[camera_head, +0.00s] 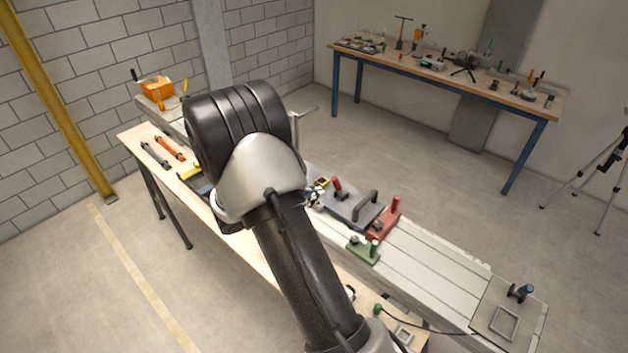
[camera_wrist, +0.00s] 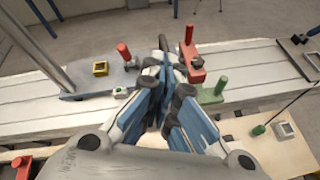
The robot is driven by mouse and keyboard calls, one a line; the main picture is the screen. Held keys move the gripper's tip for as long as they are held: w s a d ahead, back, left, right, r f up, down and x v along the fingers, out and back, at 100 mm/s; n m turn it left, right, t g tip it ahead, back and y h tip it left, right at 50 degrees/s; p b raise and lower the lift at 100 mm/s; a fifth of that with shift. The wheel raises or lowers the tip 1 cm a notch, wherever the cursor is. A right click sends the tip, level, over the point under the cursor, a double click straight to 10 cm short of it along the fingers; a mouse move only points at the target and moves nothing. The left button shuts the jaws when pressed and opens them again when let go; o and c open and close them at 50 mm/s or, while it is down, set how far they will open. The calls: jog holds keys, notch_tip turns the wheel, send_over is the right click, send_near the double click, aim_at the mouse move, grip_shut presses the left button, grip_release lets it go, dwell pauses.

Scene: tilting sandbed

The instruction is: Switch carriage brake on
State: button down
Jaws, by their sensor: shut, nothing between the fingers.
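The grey carriage (camera_head: 345,211) lies on a long pale slotted bed; it also shows in the wrist view (camera_wrist: 85,88). On it are a red-knobbed lever (camera_head: 337,186), also in the wrist view (camera_wrist: 123,51), a yellow square-framed part (camera_wrist: 100,68), and a small white piece with a green top (camera_wrist: 119,91). A black handle (camera_head: 366,205) is on its right part. My gripper (camera_wrist: 170,75) is shut and empty, in front of the carriage's right part in the wrist view, hiding part of it. Whether it touches anything, and which part is the brake, I cannot tell.
A red block with an upright knob (camera_head: 385,222) and a green block with a knob (camera_head: 364,249) stand right of the carriage. A grey plate with a square frame (camera_head: 505,310) is at the bed's right end. A wooden bench (camera_head: 240,232) runs along the near side.

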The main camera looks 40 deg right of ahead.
jog(key=w+d+f+n+t+p, duration=0.2)
jog(key=f+n, duration=0.5)
jog(key=f, duration=0.6)
jog(key=shift+w+n+t+h+p, duration=0.3)
jog(key=shift+w+t+p, duration=0.2)
jog(key=shift+w+t, duration=0.35)
send_near(338, 187)
jog(key=w+d+f, duration=0.2)
jog(key=d+f, duration=0.2)
jog(key=shift+d, duration=0.25)
jog(key=shift+r, duration=0.1)
jog(key=shift+d+r, duration=0.2)
